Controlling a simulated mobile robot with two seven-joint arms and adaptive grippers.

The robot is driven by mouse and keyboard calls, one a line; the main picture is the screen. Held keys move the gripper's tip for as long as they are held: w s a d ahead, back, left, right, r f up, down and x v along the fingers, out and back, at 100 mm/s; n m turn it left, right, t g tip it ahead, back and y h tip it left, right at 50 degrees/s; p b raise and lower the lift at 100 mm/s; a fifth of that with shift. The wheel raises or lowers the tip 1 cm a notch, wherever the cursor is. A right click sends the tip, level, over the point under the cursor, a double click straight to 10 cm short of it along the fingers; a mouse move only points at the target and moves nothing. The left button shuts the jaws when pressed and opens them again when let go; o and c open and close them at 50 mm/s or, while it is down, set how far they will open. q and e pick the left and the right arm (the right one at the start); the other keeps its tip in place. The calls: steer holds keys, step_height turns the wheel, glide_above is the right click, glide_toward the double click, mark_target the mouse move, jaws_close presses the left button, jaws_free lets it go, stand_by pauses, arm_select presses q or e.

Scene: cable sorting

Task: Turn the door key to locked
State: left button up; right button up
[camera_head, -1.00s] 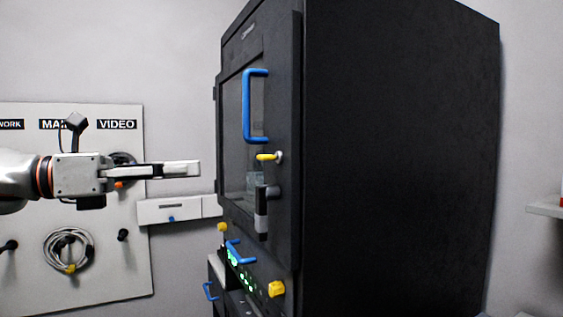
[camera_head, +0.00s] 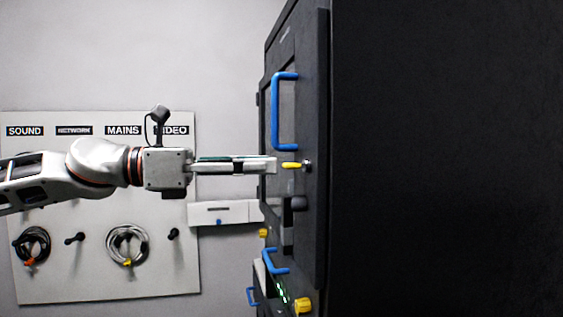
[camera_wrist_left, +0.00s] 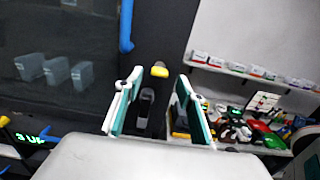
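The yellow door key (camera_head: 290,165) sticks out of a round lock (camera_head: 307,165) on the black cabinet door (camera_head: 313,225), below a blue handle. My left gripper (camera_head: 274,165) points at the key from the left, level with it, and its tips end just short of the key. In the left wrist view the key (camera_wrist_left: 159,71) shows between and beyond the two spread fingers (camera_wrist_left: 158,78). The gripper is open and empty; I see no contact with the key. My right gripper is not in view.
A blue door handle (camera_head: 276,112) stands out above the key, and a dark latch handle (camera_head: 288,215) below it. A panel with hung cables (camera_head: 100,200) is behind my arm. The left wrist view shows a shelf with many items (camera_wrist_left: 263,120) at the right.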

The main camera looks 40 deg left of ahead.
mark_target(284, 164)
arm_select(q)
steer(key=shift+x, duration=2.25)
steer(key=c, duration=1.1)
